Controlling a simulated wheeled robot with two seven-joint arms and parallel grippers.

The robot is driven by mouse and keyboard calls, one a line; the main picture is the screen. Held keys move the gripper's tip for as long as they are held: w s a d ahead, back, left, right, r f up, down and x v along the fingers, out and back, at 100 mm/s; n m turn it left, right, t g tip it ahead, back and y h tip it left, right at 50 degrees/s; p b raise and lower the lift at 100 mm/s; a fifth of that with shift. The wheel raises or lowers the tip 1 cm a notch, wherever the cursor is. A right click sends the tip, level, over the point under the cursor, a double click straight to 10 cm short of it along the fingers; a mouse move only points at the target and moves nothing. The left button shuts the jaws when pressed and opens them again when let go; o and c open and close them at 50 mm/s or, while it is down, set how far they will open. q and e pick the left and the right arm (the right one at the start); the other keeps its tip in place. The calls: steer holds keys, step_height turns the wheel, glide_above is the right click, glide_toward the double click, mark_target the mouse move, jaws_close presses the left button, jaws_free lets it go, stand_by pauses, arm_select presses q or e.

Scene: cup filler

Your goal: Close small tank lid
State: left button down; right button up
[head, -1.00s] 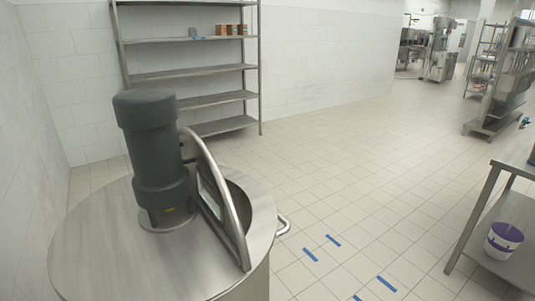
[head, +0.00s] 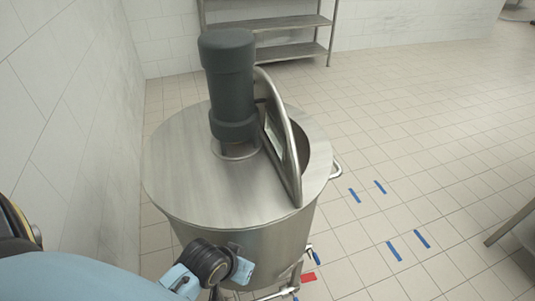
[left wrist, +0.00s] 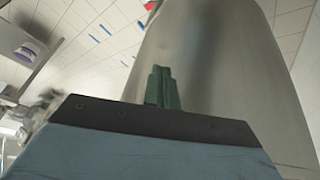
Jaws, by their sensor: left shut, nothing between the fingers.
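The steel tank (head: 195,175) stands in the middle of the head view. Its small lid (head: 291,150) is hinged up and stands open on the tank top, beside the dark motor (head: 229,85). Part of the dark opening shows to the lid's right. My left arm comes in at the bottom left of the head view, below the tank's rim; its fingertips cannot be made out there. In the left wrist view my left gripper (left wrist: 162,88) has its green fingers together and empty, in front of the curved metal tank wall (left wrist: 225,60). My right gripper is not in view.
A white wall runs close along the tank's left. A metal shelf rack (head: 290,22) stands behind. The tiled floor to the right is open, with blue tape marks (head: 393,251). A table edge (head: 512,224) shows at far right.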

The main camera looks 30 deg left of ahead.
arm_select(q)
step_height(320, 180, up, 10)
steer(key=t+p, duration=0.1)
steer(key=p, duration=0.1)
steer(key=n+t+y, duration=0.2)
steer(key=n+t, duration=0.9)
steer(key=n, duration=0.6)
glide_toward(275, 95)
steer(key=s+a, duration=0.3)
steer(key=s, duration=0.4)
steer(key=shift+w+d+f+p, duration=0.15)
steer(key=shift+w+d, duration=0.2)
steer(key=shift+w, duration=1.8)
steer(key=shift+w+d+f+p, duration=0.15)
steer(key=shift+w+d, duration=0.25)
steer(key=shift+w, duration=1.75)
steer(key=shift+w+d+p, duration=0.15)
steer(key=shift+w+d, duration=0.2)
steer(key=shift+w, duration=1.8)
